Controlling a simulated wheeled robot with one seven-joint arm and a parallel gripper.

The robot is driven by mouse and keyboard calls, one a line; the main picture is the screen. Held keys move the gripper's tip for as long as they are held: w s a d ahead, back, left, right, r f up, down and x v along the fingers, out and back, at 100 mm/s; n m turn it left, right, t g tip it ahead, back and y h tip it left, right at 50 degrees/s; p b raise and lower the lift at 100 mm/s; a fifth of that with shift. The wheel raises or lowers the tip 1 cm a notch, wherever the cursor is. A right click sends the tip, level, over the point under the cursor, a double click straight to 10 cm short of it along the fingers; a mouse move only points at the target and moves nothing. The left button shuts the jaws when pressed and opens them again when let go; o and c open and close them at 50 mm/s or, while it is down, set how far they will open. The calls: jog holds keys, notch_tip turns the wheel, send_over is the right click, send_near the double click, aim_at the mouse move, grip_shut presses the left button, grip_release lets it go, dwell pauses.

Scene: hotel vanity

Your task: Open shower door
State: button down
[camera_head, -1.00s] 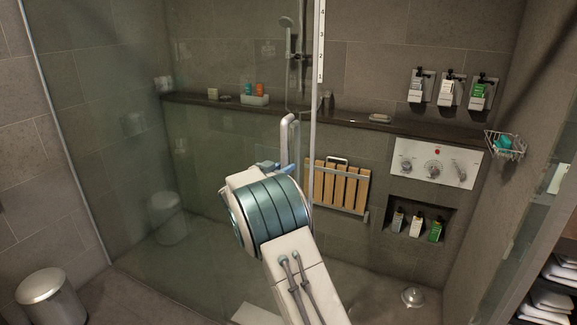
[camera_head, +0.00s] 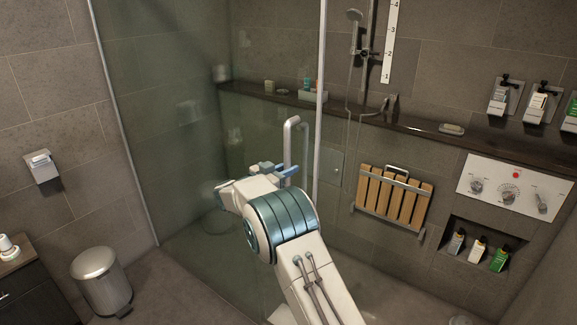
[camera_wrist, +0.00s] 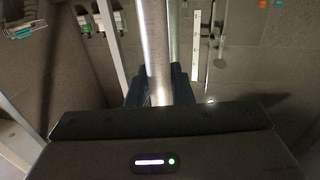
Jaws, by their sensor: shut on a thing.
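The shower door is a glass panel (camera_head: 185,130) with a pale vertical edge strip (camera_head: 321,100) on its right side. A grey bar handle (camera_head: 287,135) stands upright near that edge. My gripper (camera_head: 287,170) is shut on the handle, below its bent top. In the wrist view the round metal bar (camera_wrist: 157,55) runs down between the dark fingers (camera_wrist: 158,88). The fingers' contact with the bar is partly hidden by the gripper body. The doorway to the right of the edge strip shows the shower interior directly.
A metal bin (camera_head: 100,280) stands on the floor at left. Inside the shower are a wooden fold-down seat (camera_head: 393,200), a control panel (camera_head: 508,188), a bottle niche (camera_head: 478,248) and a long ledge (camera_head: 430,135). Floor between bin and door is clear.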

jog(key=shift+s+a+r, duration=0.15)
jog(key=shift+s, duration=0.05)
jog(key=c, duration=1.3)
grip_release()
jog(key=shift+w+a+f+t, duration=0.15)
jog(key=shift+w+a, duration=0.05)
jog(key=shift+a, duration=0.2)
jog(key=shift+w+a+f+t, duration=0.1)
jog(key=shift+w+a+t, duration=0.1)
jog(key=shift+a, duration=0.15)
jog(key=shift+c, duration=0.2)
jog(key=shift+d, duration=0.45)
jog(key=shift+d+r, duration=0.1)
jog(key=shift+d, duration=0.4)
jog(key=shift+a, duration=0.1)
jog(key=b+v, duration=0.3)
jog(key=v, duration=1)
jog(key=shift+a+r+b, duration=0.2)
jog(key=shift+a+b, duration=0.1)
jog(key=shift+a, duration=0.05)
